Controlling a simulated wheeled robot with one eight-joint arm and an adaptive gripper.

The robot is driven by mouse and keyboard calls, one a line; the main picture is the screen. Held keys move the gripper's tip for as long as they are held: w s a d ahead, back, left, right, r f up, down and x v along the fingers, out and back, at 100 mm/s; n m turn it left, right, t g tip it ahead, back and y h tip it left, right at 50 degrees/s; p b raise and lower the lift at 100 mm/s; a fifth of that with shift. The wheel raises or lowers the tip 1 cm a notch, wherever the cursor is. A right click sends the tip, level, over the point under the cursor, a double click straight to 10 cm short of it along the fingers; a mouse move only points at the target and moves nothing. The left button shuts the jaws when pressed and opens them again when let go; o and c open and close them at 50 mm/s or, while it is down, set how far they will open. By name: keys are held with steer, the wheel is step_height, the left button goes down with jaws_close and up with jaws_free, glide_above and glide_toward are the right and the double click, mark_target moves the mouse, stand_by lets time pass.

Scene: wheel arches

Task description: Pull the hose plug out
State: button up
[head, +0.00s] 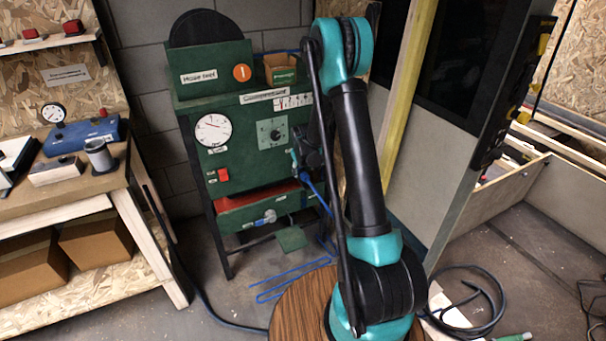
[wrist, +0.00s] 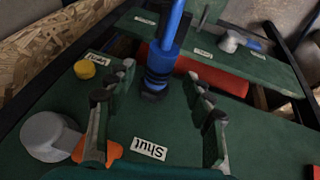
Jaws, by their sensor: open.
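My gripper (wrist: 160,73) is open, with one finger on each side of the plug and a visible gap to both. In the head view my gripper (head: 303,150) is in front of the green compressor cabinet (head: 232,165), small and partly hidden by my arm. The blue hose (head: 316,190) hangs below it.
In the wrist view a grey knob (wrist: 45,135), an orange part (wrist: 112,152), a yellow button (wrist: 85,69) and a "Shut" label (wrist: 149,149) are near the fingers. A red cylinder (wrist: 215,77) lies behind. A workbench (head: 75,190) stands left; a black hose (head: 475,300) lies right.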

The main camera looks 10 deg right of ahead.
mark_target(303, 172)
steer(key=shift+x, duration=1.9)
jaws_close()
